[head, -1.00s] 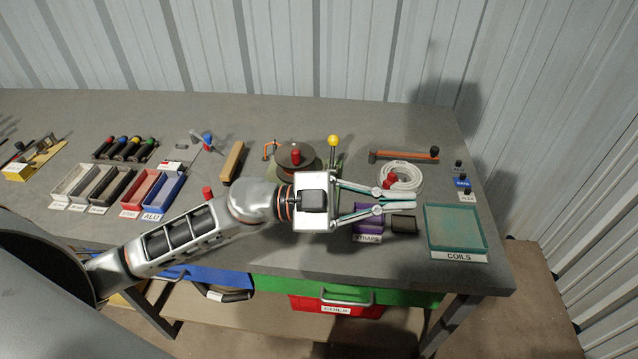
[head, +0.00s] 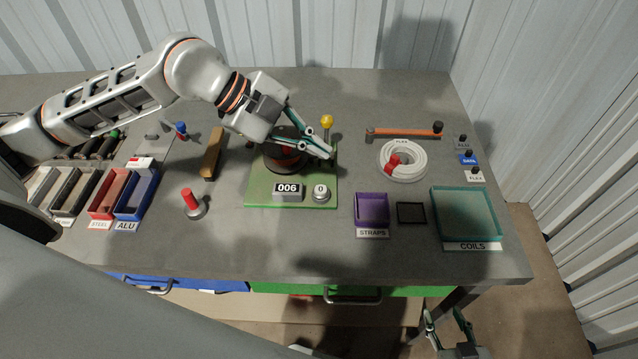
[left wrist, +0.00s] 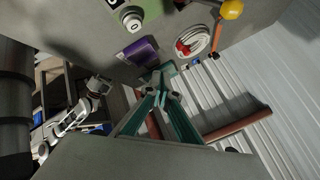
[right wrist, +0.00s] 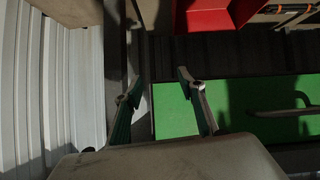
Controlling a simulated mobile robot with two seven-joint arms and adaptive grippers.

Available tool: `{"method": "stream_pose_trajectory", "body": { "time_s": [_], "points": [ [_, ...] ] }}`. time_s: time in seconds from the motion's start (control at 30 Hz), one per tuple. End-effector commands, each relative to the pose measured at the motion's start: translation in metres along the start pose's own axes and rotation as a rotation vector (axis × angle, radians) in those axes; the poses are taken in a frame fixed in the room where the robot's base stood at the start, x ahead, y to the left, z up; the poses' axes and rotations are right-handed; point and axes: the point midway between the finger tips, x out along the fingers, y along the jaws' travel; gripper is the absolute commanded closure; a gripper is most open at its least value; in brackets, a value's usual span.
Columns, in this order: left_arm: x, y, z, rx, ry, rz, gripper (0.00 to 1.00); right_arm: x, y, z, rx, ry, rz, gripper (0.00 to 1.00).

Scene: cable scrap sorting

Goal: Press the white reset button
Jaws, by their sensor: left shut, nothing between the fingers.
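The white reset button (head: 321,189), a round cap marked 0, sits at the front right of the green base plate (head: 262,202), beside a counter (head: 287,190) reading 006. In the left wrist view the button (left wrist: 133,20) shows near the top edge. My left gripper (head: 331,155) is shut and empty, above the back of the plate, behind the button and apart from it. Its closed fingers also show in the left wrist view (left wrist: 161,88). My right gripper (head: 449,318) is open and empty, low in front of the bench; the right wrist view shows its spread fingers (right wrist: 152,86).
A yellow-knobbed lever (head: 327,122) stands beside my left fingers. A dark reel partly hidden by my arm is on the plate. A red-handled piece (head: 192,203) stands left. The purple straps tray (head: 371,209), white coil (head: 402,158) and teal coils tray (head: 466,212) lie right.

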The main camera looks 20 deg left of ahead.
Motion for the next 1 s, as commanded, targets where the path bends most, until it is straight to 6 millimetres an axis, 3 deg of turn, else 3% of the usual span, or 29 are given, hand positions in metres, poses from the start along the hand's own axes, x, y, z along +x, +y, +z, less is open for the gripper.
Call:
{"method": "stream_pose_trajectory", "body": {
  "time_s": [0.47,1.0],
  "points": [
    [0.006,0.004,0.004,0.001,0.003,0.000,1.00,0.003,-0.001,0.011,-0.001,-0.012,-0.001,0.60],
    [0.052,0.038,0.037,-0.001,0.004,0.002,1.00,0.024,-0.008,0.051,0.003,-0.024,-0.004,0.60]
  ]
}}
